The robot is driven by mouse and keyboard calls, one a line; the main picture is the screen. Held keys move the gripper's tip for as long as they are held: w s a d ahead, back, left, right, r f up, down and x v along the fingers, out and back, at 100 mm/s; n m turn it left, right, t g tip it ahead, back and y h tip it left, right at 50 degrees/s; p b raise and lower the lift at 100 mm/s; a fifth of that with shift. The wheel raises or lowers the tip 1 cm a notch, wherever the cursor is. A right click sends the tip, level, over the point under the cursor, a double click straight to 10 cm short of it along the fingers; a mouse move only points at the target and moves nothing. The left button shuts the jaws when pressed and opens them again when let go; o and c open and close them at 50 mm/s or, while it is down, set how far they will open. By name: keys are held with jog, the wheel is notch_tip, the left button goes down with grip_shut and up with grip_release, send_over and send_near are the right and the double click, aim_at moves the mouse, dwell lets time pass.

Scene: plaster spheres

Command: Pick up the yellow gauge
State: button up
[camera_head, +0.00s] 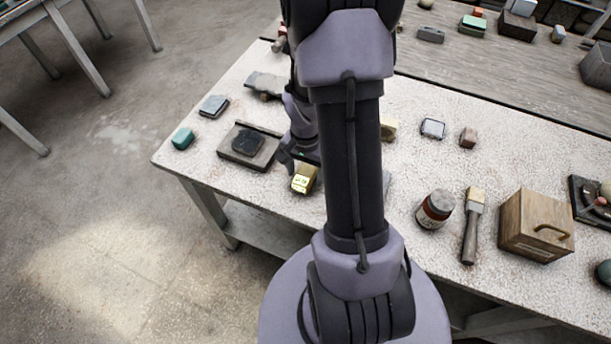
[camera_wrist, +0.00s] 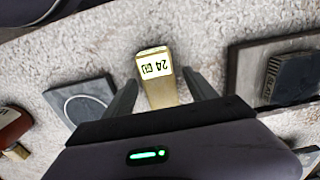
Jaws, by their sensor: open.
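The yellow gauge (camera_head: 304,179) is a small brass-yellow block with a pale label face, near the front edge of the table. In the wrist view the yellow gauge (camera_wrist: 157,78) stands between my two fingers, its label reading upside down. My gripper (camera_wrist: 161,88) is open, with one finger on each side of the gauge and a gap showing at its upper part. Whether the fingers touch it lower down is hidden by the gripper body. In the head view my gripper (camera_head: 297,160) is partly hidden behind my arm, right at the gauge.
A dark tray with a black block (camera_head: 247,143) lies just left of the gauge. A flat grey plate (camera_wrist: 82,102) lies on the other side. The table's front edge is close.

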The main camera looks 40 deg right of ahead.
jog(key=shift+f, duration=0.2)
dwell(0.4)
grip_shut()
jog(key=shift+r, duration=0.1)
